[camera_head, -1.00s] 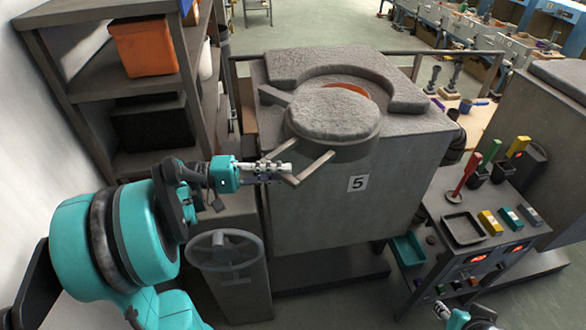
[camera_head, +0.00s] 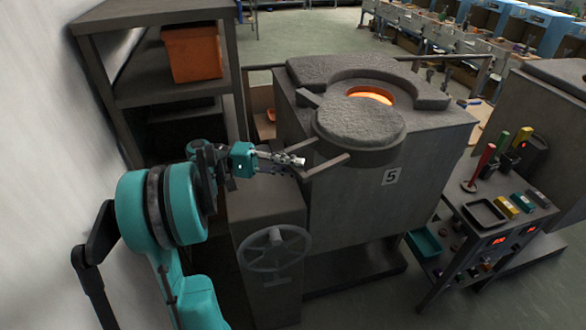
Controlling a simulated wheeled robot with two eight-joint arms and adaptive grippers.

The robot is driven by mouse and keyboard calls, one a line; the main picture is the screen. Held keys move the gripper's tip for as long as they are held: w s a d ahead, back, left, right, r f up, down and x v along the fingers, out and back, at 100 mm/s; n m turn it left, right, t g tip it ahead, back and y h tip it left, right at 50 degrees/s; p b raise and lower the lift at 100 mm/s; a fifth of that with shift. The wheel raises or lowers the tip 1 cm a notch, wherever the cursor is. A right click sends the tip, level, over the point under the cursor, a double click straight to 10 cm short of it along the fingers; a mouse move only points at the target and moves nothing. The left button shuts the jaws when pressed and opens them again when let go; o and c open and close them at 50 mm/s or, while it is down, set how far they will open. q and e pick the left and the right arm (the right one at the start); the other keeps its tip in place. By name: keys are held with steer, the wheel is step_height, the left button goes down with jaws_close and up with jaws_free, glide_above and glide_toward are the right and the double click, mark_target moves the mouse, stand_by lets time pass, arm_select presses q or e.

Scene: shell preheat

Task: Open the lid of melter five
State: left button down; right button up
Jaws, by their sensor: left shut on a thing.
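Melter five (camera_head: 375,205) is a grey block with a "5" label on its front. Its round, rough grey lid (camera_head: 358,122) sits swung toward the front left of the top, and the glowing orange opening (camera_head: 370,96) shows partly behind it. A V-shaped bar handle (camera_head: 326,166) sticks out from the lid's front. My left gripper (camera_head: 297,161) is shut on the left end of this handle; the exact finger contact is small in the picture. My right gripper is out of the picture.
A shelf with an orange bin (camera_head: 192,53) stands at left. A pedestal with a handwheel (camera_head: 275,248) stands below my left arm. At right is a cart with a black tray (camera_head: 484,212) and coloured blocks. Open floor lies beyond.

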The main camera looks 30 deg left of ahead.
arm_select(q)
steer(key=c, duration=1.5)
jaws_free()
steer(key=shift+w, duration=0.1)
steer(key=shift+r, duration=0.1)
